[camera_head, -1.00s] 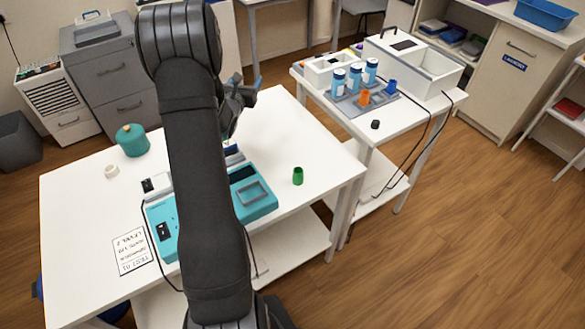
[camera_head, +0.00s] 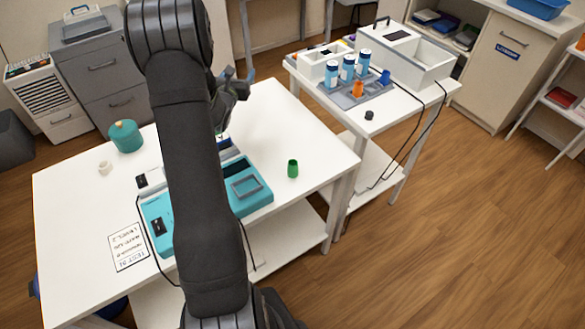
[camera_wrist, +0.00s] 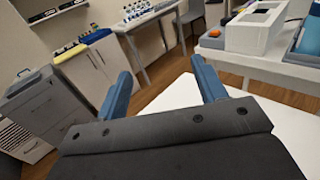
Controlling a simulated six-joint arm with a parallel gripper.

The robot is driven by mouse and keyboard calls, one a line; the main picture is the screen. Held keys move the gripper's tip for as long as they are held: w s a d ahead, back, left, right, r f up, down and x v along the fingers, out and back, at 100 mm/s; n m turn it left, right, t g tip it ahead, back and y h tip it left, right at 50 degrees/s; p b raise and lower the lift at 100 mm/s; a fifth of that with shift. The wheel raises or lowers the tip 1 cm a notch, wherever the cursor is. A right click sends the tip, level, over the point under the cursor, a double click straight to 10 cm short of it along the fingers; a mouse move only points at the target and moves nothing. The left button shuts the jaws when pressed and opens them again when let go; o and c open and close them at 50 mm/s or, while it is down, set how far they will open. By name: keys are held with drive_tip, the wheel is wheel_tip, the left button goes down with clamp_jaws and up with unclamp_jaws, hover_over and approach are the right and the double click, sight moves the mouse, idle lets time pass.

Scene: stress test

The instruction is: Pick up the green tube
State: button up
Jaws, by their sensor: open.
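The green tube (camera_head: 292,168) is a short, dark green cylinder standing upright on the white table (camera_head: 310,140), right of the teal device. It does not show in the wrist view. My gripper (camera_head: 240,80) is raised above the table's far part, up and left of the tube and well apart from it. In the wrist view my gripper (camera_wrist: 165,88) has its two blue fingers spread apart with nothing between them. My arm hides part of the table and of the device.
A teal device (camera_head: 250,198) stands left of the tube, with a paper sheet (camera_head: 127,246) beside it. A teal round pot (camera_head: 126,136) and a small white ring (camera_head: 104,167) are at the left. A second table (camera_head: 340,112) holds blue-capped bottles (camera_head: 347,68). The table around the tube is clear.

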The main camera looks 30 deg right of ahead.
drive_tip(key=shift+c, duration=1.1)
